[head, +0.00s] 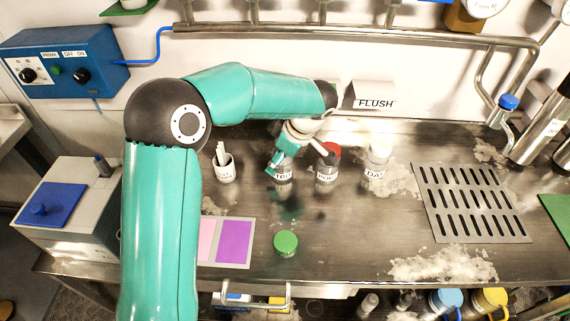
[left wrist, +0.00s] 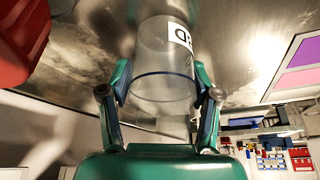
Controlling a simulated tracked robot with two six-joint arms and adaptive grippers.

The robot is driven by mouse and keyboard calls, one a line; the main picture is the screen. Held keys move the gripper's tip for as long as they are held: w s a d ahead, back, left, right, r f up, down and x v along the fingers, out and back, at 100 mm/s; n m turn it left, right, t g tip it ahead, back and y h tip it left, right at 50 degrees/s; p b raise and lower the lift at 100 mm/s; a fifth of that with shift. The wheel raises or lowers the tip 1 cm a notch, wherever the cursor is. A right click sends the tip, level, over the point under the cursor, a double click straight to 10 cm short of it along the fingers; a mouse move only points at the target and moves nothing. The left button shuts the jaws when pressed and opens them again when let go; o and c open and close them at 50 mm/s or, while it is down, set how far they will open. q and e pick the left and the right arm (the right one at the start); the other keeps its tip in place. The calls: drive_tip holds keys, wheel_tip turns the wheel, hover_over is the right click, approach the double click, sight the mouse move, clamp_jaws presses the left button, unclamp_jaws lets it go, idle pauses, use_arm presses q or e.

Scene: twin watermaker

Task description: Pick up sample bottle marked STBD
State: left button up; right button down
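The STBD bottle (head: 283,176) is a clear bottle with a white label, standing on the steel bench, partly hidden by my gripper. In the left wrist view the clear bottle (left wrist: 164,88) lies between the two fingers, with the end of its label at the upper right. My left gripper (head: 288,160) reaches over its top from behind; its fingers flank the bottle, also seen in the left wrist view (left wrist: 160,88). They look open, with a narrow gap beside the glass; contact is hard to judge. My right gripper is not in view.
A red-capped bottle (head: 327,172) stands close to the right, its cap large in the left wrist view (left wrist: 20,40). The DAY bottle (head: 376,166) stands farther right. A white cup (head: 224,168) is left, a green cap (head: 286,243) in front. A slotted drain (head: 470,203) is right.

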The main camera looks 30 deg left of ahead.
use_arm(q)
drive_tip(key=c, duration=0.5)
drive_tip(key=shift+r, duration=0.1)
